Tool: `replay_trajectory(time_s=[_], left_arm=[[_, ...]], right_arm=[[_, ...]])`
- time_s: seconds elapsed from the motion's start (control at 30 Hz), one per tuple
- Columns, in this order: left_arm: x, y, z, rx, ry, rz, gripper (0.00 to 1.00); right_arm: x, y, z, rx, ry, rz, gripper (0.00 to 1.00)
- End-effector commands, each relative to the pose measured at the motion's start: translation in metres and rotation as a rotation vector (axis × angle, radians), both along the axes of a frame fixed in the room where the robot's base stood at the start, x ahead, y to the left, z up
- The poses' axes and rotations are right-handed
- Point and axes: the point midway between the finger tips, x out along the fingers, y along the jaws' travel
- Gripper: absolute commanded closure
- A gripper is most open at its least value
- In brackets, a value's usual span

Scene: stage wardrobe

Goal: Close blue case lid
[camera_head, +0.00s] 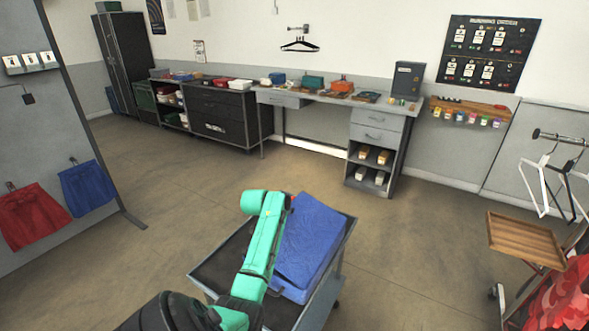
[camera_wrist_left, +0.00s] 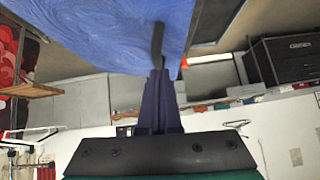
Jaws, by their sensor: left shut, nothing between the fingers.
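The blue case (camera_head: 310,237) lies on the grey cart in the head view, partly covered by my green left arm. Its broad, textured lid lies over the lower body (camera_head: 294,296); I cannot tell whether a gap remains between them. The blue surface (camera_wrist_left: 95,30) also fills the upper part of the left wrist view, which is upside down. My left gripper (camera_wrist_left: 158,72) is shut and empty, its fingers pointing at that surface. A narrow dark piece shows at the tips; contact is unclear. In the head view this gripper is hidden. My right gripper is not in view.
The cart (camera_head: 214,267) has a bare dark top left of the case. A wooden tray stand (camera_head: 525,238) and white hangers (camera_head: 548,185) are at the right. A workbench (camera_head: 335,100) and a dark dresser (camera_head: 222,115) line the back wall. The floor between is clear.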

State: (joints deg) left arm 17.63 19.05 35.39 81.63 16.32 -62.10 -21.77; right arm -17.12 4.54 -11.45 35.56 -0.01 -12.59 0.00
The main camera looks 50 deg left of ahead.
Motion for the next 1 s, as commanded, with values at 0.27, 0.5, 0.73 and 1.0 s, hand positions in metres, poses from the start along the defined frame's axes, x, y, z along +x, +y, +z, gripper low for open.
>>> replay_trajectory(time_s=[0.27,0.5,0.73,1.0], left_arm=[[-0.006,0.018,-0.037,-0.033,-0.010,-0.001,1.00],[-0.008,0.024,-0.053,-0.032,-0.010,-0.002,1.00],[-0.009,0.025,-0.056,-0.032,-0.008,-0.002,1.00],[-0.009,0.025,-0.057,-0.034,-0.007,-0.002,1.00]], right_arm=[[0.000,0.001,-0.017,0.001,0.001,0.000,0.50],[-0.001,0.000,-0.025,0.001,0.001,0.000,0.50],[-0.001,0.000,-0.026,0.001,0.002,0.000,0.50],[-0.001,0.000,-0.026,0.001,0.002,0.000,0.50]])
